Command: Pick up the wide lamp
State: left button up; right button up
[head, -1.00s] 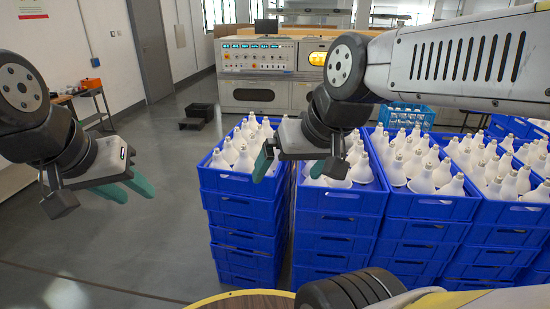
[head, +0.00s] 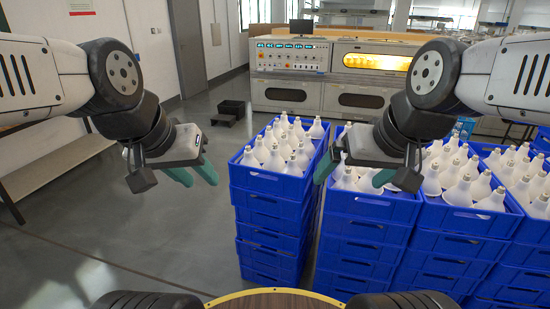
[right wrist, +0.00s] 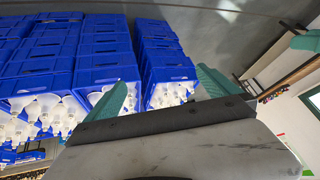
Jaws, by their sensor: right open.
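Many white lamps with flared bodies and narrow upright necks stand in blue crates; I cannot single out one as the wide lamp. Some fill the left crate (head: 272,185), others the middle crate (head: 365,206) and the right crate (head: 468,222). My left gripper (head: 194,174) is open and empty, over the floor left of the left crate. My right gripper (head: 355,172) is open, with its teal fingers apart in front of the middle crate's lamps, partly covering them. In the right wrist view its fingers (right wrist: 160,88) are apart with nothing between them.
The blue crates are stacked in tall columns, close together. A grey control machine (head: 330,70) with a lit window stands behind. A dark low box (head: 229,112) sits on the floor. A round wooden surface with a yellow rim (head: 275,293) is at the front.

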aim_at(274, 163)
jog(key=i+l+u, duration=0.2)
jog(key=i, duration=0.25)
jog(key=i+l+u, duration=0.2)
jog(key=i, duration=0.25)
jog(key=i+l+u, duration=0.1)
jog(key=i+u, duration=0.15)
jog(key=i, duration=0.15)
